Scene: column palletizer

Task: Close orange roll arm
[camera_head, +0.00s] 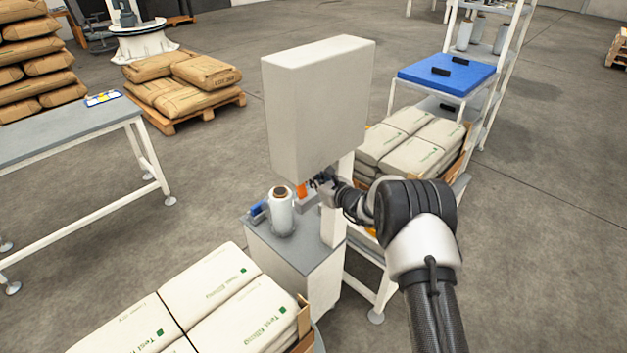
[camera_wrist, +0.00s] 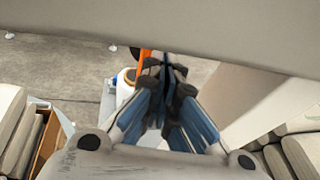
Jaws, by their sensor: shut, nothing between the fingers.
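The orange roll arm (camera_head: 301,190) shows as a small orange piece just below the large light-grey box-shaped head of the machine (camera_head: 318,105). In the wrist view the orange arm (camera_wrist: 143,70) is a narrow strip directly left of my fingertips. My gripper (camera_head: 321,182) is under the box at the arm's right side, and its fingers are together with nothing between them. It also shows in the wrist view (camera_wrist: 168,70). I cannot tell whether the fingers touch the arm. A white film roll (camera_head: 281,215) stands upright on the grey cabinet top (camera_head: 318,262), left of the gripper.
The light-grey box hangs close above my gripper. Stacked white bags (camera_head: 405,140) stand at the right, and more bags (camera_head: 205,290) at the front left. A small blue item (camera_head: 259,208) lies beside the roll.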

